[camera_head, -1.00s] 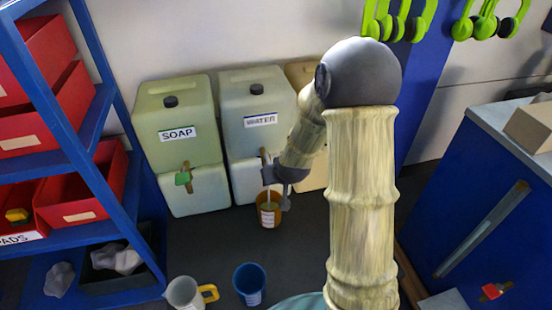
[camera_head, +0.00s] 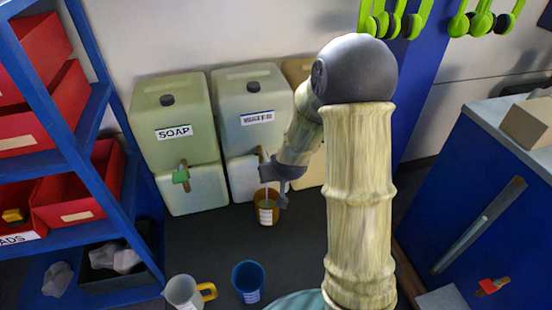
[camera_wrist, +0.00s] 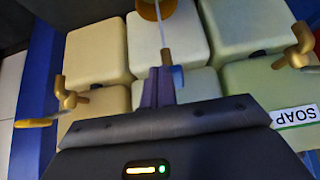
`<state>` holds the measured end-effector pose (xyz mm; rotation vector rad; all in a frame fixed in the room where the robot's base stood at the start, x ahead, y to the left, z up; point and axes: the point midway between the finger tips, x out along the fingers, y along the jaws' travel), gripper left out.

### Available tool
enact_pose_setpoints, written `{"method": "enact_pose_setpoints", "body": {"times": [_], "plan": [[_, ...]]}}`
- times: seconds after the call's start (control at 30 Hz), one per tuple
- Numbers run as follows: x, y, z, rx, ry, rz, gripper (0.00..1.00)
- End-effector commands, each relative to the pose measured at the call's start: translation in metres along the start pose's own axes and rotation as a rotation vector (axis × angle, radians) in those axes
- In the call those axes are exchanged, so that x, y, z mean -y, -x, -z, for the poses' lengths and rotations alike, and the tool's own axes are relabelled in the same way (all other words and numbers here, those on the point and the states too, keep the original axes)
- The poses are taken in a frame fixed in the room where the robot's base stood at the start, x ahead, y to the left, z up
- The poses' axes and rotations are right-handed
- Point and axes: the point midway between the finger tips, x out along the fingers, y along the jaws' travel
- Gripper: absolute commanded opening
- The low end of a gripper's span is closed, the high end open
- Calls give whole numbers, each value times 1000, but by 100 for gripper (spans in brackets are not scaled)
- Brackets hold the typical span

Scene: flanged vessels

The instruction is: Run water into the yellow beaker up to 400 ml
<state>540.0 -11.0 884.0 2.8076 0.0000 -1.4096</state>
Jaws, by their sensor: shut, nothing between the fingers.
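The yellow beaker (camera_head: 268,212) stands on the floor under the tap of the container labelled WATER (camera_head: 252,95). A thin stream of water (camera_head: 266,192) falls into it. The beaker also shows at the top of the wrist view (camera_wrist: 154,9), with the stream (camera_wrist: 162,35) running to it. The beaker has a white scale label, but its water level is too small to read. My gripper (camera_head: 270,173) is shut and empty at the water tap. In the wrist view my fingers (camera_wrist: 158,86) are beside the tap's blue handle (camera_wrist: 178,78); contact is unclear.
The SOAP container (camera_head: 175,130) with a green-handled tap stands to the left. Blue shelving (camera_head: 60,120) is at left, a blue cabinet (camera_head: 480,200) at right.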

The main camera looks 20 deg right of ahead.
Motion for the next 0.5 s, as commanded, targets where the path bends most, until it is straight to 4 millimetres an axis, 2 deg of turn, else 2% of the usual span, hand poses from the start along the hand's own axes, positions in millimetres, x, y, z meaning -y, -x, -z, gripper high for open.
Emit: {"method": "enact_pose_setpoints", "body": {"times": [0.17,0.33,0.5], "plan": [[0,17,7,0,1,0,0],[0,42,17,-2,1,0,0],[1,62,11,-3,2,0,0]]}}
